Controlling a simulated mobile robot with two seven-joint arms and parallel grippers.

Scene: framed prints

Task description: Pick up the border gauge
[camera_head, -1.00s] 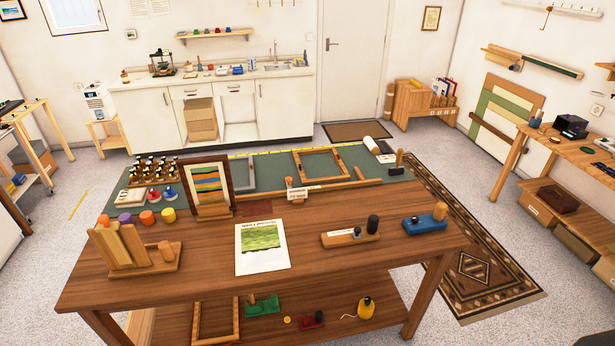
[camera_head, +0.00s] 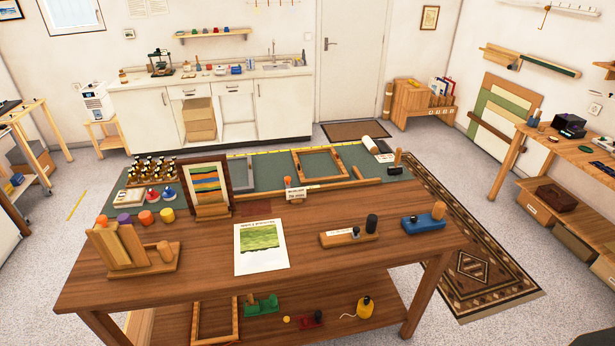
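No object is clearly readable as the border gauge. One candidate is a wooden block with a pale label and dark knobs (camera_head: 338,240), lying on the right half of the wooden table (camera_head: 200,280). To its right lies a blue tool with a dark knob and a wooden end (camera_head: 424,223). A small wooden piece with an orange knob and a white label (camera_head: 298,193) stands near the table's middle, its text too small to read. Neither of my grippers is in view.
A green print sheet (camera_head: 261,248) lies at the table's front middle. A wooden stand (camera_head: 130,250) is at the left, and a framed striped print (camera_head: 209,190) stands behind. An empty frame (camera_head: 320,163) lies on the dark mat. Patterned rug (camera_head: 480,265) lies right of the table.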

